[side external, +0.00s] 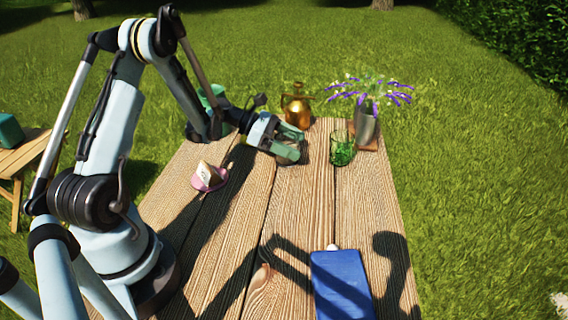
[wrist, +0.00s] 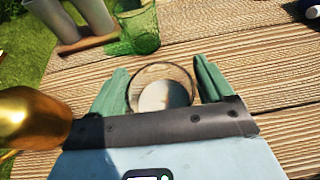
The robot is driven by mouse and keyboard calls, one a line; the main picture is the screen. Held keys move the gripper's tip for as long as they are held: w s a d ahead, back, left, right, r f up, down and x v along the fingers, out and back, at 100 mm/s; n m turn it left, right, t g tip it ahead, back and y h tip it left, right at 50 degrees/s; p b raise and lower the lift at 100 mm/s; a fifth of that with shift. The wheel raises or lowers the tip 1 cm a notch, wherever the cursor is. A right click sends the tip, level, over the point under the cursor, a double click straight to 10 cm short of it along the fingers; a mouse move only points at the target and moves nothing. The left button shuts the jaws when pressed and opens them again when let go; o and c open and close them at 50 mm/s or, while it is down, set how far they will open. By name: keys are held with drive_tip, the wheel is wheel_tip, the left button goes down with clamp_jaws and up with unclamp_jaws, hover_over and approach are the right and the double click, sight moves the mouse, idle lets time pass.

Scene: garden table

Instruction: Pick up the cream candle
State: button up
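The cream candle (wrist: 162,96) is a round glass jar with pale wax, seen from above in the wrist view. It lies between the two green fingers of my gripper (wrist: 163,88), one finger on each side. The fingers are spread about as wide as the jar, and I cannot tell whether both press on it. In the side view my gripper (side external: 288,150) is low at the far part of the table, and its fingers largely hide the candle there.
A gold pot (side external: 297,108) stands close behind my gripper. A green glass (side external: 342,150) and a grey vase with purple flowers (side external: 365,125) stand to the right. Cake on a pink plate (side external: 208,178) is to the left. The middle planks are clear.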

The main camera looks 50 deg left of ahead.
drive_tip(key=c, duration=1.1)
drive_tip(key=shift+o, duration=0.2)
drive_tip(key=shift+r, duration=0.1)
